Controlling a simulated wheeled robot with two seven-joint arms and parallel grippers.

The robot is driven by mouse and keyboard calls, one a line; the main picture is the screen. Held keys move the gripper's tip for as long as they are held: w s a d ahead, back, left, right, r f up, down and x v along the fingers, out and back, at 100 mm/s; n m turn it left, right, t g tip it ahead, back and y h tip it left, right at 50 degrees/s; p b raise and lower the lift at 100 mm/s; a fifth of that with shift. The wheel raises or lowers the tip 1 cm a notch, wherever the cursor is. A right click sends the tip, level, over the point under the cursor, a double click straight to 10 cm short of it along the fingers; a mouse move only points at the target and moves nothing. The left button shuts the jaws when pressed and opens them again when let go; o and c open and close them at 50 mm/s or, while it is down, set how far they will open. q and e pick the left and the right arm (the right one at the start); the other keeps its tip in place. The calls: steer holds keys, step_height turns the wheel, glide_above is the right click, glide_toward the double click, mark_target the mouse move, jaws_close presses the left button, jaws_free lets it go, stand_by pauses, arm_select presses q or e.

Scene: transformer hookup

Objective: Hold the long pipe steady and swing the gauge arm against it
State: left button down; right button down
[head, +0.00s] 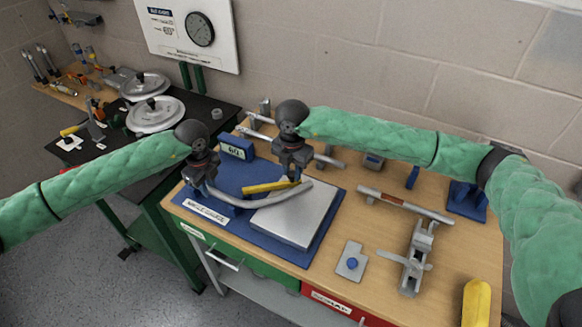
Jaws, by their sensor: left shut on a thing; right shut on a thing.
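The long pipe (262,199) is grey and bent in a shallow curve. It lies over the blue angle gauge base (236,180) and its light grey block (285,222). My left gripper (201,181) is shut on the pipe's left end. The yellow gauge arm (264,186) lies just behind the pipe's middle. My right gripper (292,177) is shut on the arm near its right end and hides part of it. Arm and pipe look very close; I cannot tell whether they touch.
A blue "60" sign (237,147) stands at the base's back. Right of the base are a straight pipe with a reddish band (404,205), a grey clamp-like tool (416,258), a plate with a blue knob (351,261) and a yellow object (476,303). A dark table with round lids (155,113) stands left.

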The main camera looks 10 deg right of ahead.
steer(key=c, duration=1.1)
jaws_free()
steer(key=shift+c, duration=0.2)
steer(key=shift+r, duration=0.15)
step_height(320, 180, up, 12)
